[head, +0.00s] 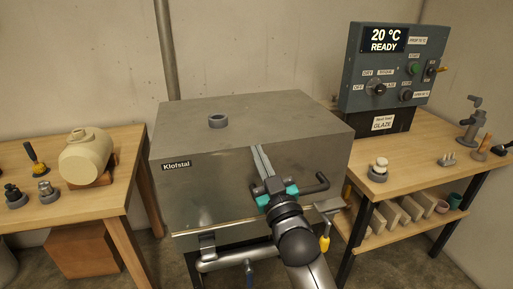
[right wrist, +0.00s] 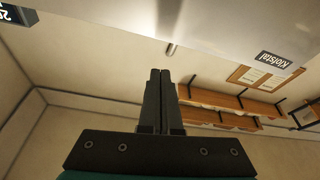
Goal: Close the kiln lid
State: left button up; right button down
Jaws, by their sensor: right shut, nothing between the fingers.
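The kiln (head: 200,195) is a grey metal box labelled Klofstal, in the middle of the head view. Its flat top (head: 275,118) carries a small grey ring (head: 217,121). I see no open gap along the top edges, but cannot make out the lid's seam. My right gripper (head: 258,150) is shut and empty, in front of the kiln's front face beside the handle; contact is unclear. In the right wrist view its fingers (right wrist: 160,73) are together below the kiln front (right wrist: 235,25). My left gripper is out of view.
A control box (head: 385,65) reading 20 °C READY stands on the right bench (head: 425,150). The left table (head: 110,185) holds a cream pot (head: 85,157) and small parts. A pipe (head: 165,50) rises behind the kiln.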

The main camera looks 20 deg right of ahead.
jog(key=f+v, duration=0.1)
jog(key=v, duration=0.6)
jog(key=shift+f, duration=0.35)
notch_tip(320, 180, down, 20)
jog(key=a+g, duration=0.2)
jog(key=g, duration=0.3)
jog(key=s+f+g, duration=0.3)
jog(key=s+f, duration=0.2)
jog(key=f, duration=0.4)
jog(key=s+f+g, duration=0.2)
jog(key=s+f, duration=0.2)
jog(key=f, duration=0.4)
jog(key=s+d+f+g, duration=0.1)
jog(key=s+f+g, duration=0.2)
jog(key=s+f, duration=0.3)
jog(key=s+d+f+g, duration=0.1)
jog(key=s+f+g, duration=0.3)
jog(key=s, duration=1.1)
jog(key=s+d+f+g, duration=0.1)
jog(key=s+f+g, duration=0.2)
jog(key=s+f, duration=0.6)
jog(key=shift+s+g, duration=0.3)
jog(key=shift+s, duration=0.7)
